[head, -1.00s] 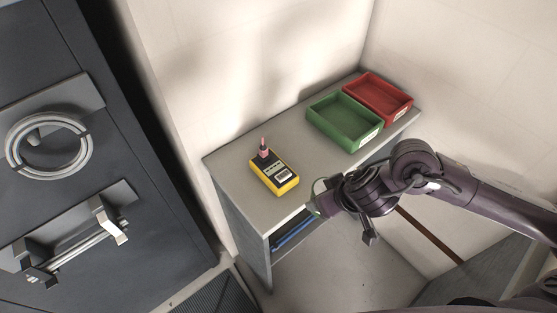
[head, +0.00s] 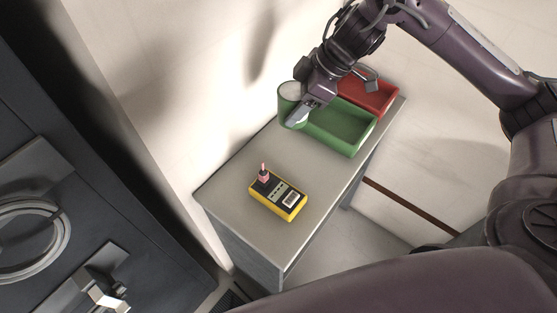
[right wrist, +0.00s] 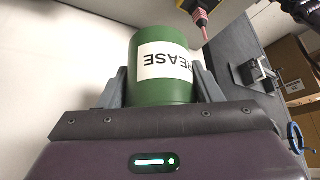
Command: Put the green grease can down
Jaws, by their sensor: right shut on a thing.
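The green grease can (head: 284,107) has a pale grey top and stands roughly upright at the far part of the bench top, just left of the green tray. My right gripper (head: 298,112) is shut on it. In the right wrist view the can (right wrist: 162,88) sits between the two fingers, its white label upside down. I cannot tell whether its base touches the bench or the tray. My left gripper is out of view.
The grey bench (head: 240,181) holds a green tray (head: 352,143), a red tray (head: 385,100) behind it, and a yellow meter (head: 278,196) with a pink-tipped probe. Bench top between meter and can is clear. A wall stands behind; a dark cabinet (head: 40,190) is left.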

